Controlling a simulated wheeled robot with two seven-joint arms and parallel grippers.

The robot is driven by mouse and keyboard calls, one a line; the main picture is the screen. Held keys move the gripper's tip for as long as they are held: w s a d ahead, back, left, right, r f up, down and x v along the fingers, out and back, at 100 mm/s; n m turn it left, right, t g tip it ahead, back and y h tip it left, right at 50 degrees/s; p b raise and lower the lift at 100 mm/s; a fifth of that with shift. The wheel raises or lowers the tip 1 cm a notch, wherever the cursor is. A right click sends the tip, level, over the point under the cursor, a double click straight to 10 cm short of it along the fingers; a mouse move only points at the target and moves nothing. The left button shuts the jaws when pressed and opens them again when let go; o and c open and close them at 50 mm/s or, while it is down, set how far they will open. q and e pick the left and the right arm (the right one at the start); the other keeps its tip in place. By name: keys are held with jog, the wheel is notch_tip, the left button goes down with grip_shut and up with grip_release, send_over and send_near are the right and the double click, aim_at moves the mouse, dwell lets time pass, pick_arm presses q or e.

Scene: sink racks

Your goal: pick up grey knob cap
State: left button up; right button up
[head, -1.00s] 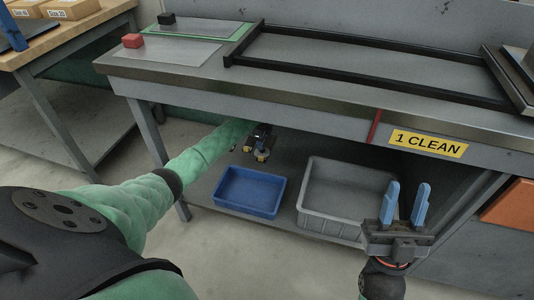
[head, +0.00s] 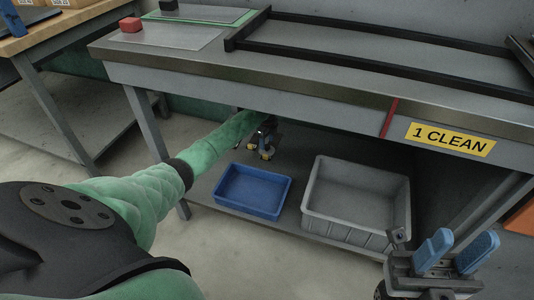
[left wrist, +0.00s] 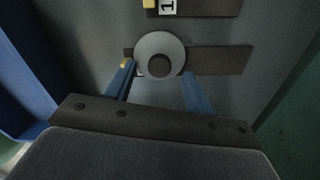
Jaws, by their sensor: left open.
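The grey knob cap (left wrist: 171,45) looks like a round pale grey piece with a dark centre. It shows in the left wrist view against a dark strip. My left gripper (left wrist: 158,92) is open, with one blue finger on each side just below the cap; I cannot tell whether they touch it. In the head view my left gripper (head: 260,151) is under the bench, above the lower shelf, and the cap cannot be made out there. My right gripper (head: 457,250) is open and empty at the bottom right, in front of the bench.
A blue bin (head: 252,207) and a larger grey bin (head: 355,228) stand on the lower shelf. The bench top's front edge (head: 260,95) overhangs my left forearm. A yellow sign (head: 450,139) is on the bench front. A bench leg (head: 146,125) stands left of my forearm.

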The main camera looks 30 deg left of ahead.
pick_arm(q)
notch_tip(320, 180, down, 2)
jog(key=shift+f, duration=0.15)
jog(key=shift+c, duration=0.2)
jog(key=c, duration=1)
